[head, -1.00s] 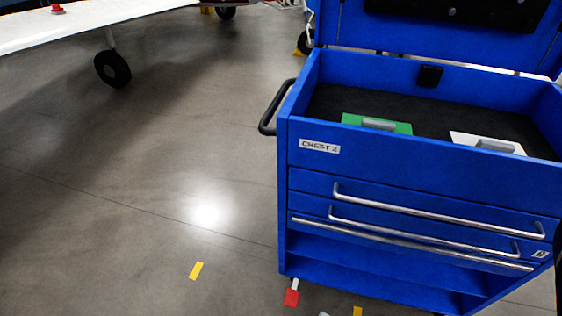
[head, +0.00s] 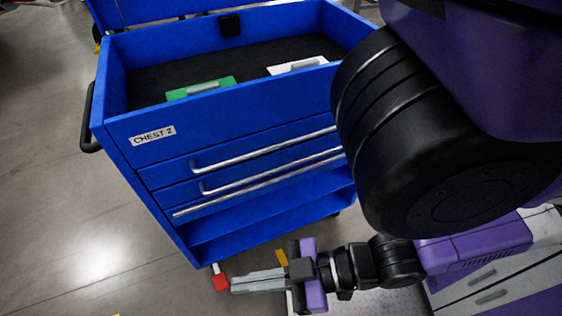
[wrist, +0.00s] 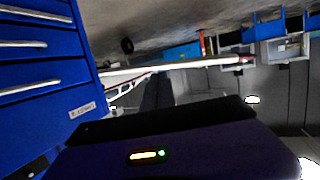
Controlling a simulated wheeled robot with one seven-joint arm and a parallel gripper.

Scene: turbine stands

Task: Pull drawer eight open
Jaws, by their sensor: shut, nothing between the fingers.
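The blue chest labelled CHEST 2 (head: 153,135) stands at the left centre in the head view, its lid up. Its lower drawer (head: 180,194), with a long silver handle (head: 270,172), looks closed. A number plate at the right of that drawer showed an 8 earlier; my arm now hides that end. The upper drawer (head: 165,173) also looks closed. My gripper (head: 234,284) is shut and empty, low in front of the chest, pointing left and apart from the handles. In the wrist view the chest's drawer fronts (wrist: 35,52) show at the left, upside down.
My large upper arm covers the chest's right side in the head view. A green item (head: 200,88) and a white item (head: 297,67) lie in the open top. Floor at left is clear.

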